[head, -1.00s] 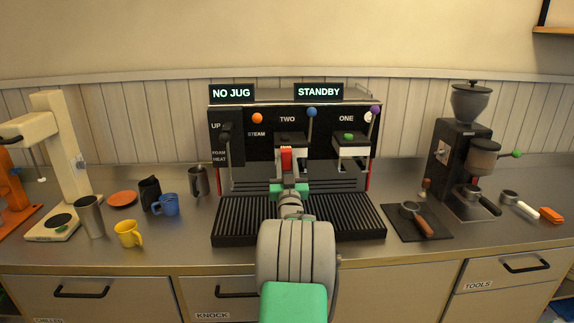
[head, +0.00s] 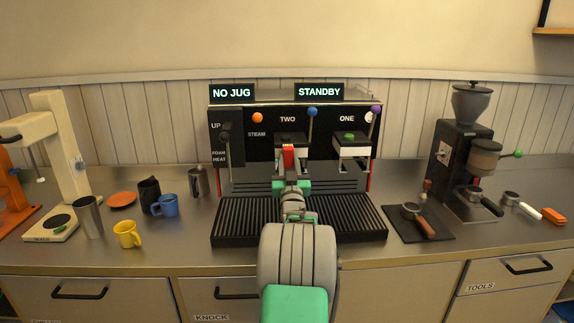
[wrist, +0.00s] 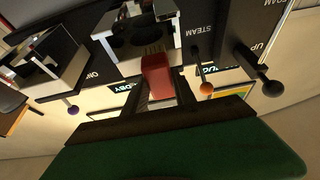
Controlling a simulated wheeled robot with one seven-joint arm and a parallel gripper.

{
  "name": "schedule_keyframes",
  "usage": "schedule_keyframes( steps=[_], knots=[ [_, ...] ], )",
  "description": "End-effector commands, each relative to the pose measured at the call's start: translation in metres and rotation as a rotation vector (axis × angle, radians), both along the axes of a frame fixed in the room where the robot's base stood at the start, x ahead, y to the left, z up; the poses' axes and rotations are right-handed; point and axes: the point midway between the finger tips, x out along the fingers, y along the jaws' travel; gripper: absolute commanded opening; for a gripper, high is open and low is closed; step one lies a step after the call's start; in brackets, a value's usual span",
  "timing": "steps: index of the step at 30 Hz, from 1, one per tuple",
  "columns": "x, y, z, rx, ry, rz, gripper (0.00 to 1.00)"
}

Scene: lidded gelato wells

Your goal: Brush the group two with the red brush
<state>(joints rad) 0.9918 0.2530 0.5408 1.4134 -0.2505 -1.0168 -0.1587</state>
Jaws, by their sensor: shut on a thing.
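The red brush (head: 288,156) is held upright in my gripper (head: 291,184), in front of the espresso machine (head: 262,150). In the wrist view the brush (wrist: 157,76) sits between the fingers, with its bristles at group two (wrist: 140,40). Whether the bristles touch the group cannot be told. In the head view the body of group two (head: 318,142) shows under the word TWO, partly hidden by the brush and gripper. Group one (head: 351,148) is to its right with a green-tipped part.
The black drip tray (head: 230,222) lies below my gripper. Cups and a jug stand left; a mat with a portafilter (head: 417,218) and a grinder (head: 462,165) stand right. The steam lever (head: 227,135) is left of group two.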

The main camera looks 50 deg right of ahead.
Motion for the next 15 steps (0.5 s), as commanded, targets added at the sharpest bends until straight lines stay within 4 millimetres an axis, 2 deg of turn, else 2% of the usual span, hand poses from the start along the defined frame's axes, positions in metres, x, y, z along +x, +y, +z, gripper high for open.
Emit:
schedule_keyframes(
  steps=[15],
  knots=[
    [-0.024, -0.019, -0.003, -0.002, 0.000, -0.002, 0.00]
  ],
)
